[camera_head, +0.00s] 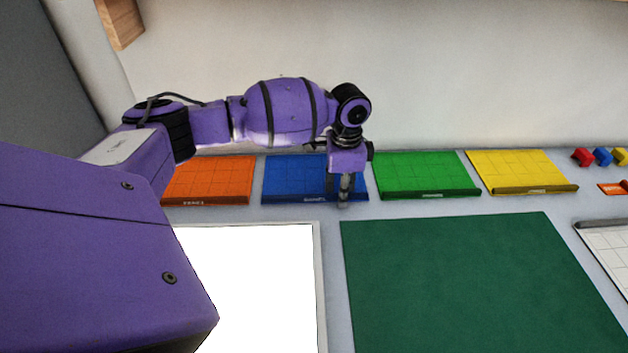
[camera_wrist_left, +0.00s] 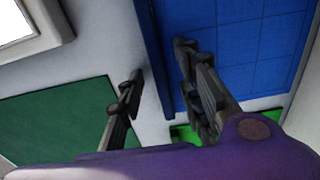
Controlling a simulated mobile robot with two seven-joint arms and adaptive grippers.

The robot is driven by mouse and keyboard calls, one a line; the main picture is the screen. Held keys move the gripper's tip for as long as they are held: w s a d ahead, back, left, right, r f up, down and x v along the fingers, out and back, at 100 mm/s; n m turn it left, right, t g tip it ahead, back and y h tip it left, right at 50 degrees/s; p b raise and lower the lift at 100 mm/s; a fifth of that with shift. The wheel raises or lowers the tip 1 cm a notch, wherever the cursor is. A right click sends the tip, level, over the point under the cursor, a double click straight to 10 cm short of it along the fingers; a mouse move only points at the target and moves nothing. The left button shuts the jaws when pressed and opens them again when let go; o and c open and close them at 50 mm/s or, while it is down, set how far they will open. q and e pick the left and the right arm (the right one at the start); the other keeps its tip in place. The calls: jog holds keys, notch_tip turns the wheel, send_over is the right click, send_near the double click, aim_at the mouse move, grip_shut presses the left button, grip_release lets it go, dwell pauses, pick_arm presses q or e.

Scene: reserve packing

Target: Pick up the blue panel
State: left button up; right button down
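The blue panel (camera_head: 290,178) lies flat on the table at the back, between an orange and a green panel. It fills the upper right of the left wrist view (camera_wrist_left: 262,52), with its raised front lip along its edge. My left gripper (camera_head: 343,198) points down at the panel's front right. In the left wrist view its two fingers (camera_wrist_left: 160,62) are apart with nothing held between them. One finger shows over the blue panel and the other over the bare table, with the front lip in the gap. I cannot tell whether either finger touches it. My right gripper is out of view.
The orange panel (camera_head: 210,180) is to the left, the green panel (camera_head: 420,174) and yellow panel (camera_head: 518,170) to the right. In front are a white lit surface (camera_head: 262,285) and a dark green mat (camera_head: 470,285). Small coloured pieces (camera_head: 602,157) stand at the far right.

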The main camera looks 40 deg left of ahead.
pick_arm(q)
grip_shut()
jog(key=shift+r, duration=0.1)
